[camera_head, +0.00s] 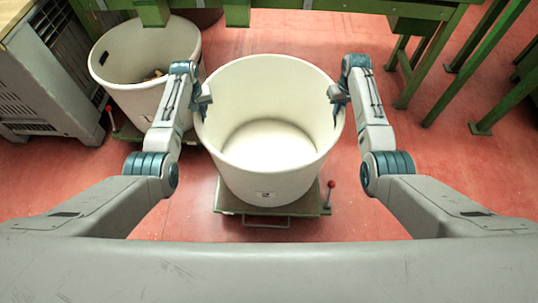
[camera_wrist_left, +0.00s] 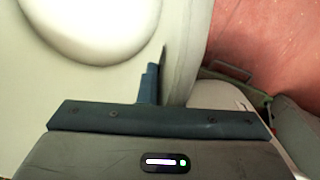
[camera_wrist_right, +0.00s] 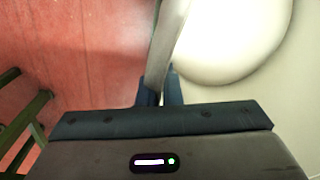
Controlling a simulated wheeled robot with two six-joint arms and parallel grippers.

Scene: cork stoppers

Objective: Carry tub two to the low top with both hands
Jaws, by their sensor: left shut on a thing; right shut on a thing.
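A large white tub (camera_head: 262,185) stands in the middle of the head view, over a green low platform (camera_head: 230,207). It is upright and looks empty, with a small label low on its front. My left gripper (camera_head: 203,100) is shut on the left side of its rim. My right gripper (camera_head: 338,95) is shut on the right side of its rim. The tub wall also shows between the fingers in the right wrist view (camera_wrist_right: 168,45) and beside the finger in the left wrist view (camera_wrist_left: 185,50). I cannot tell whether the tub touches the platform.
A second white tub (camera_head: 135,50) with brownish pieces inside stands behind left, close to the held tub. A grey crate (camera_head: 35,85) is at the far left. Green framework (camera_head: 330,22) runs across the back. A red-knobbed lever (camera_head: 330,186) rises at the platform's right.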

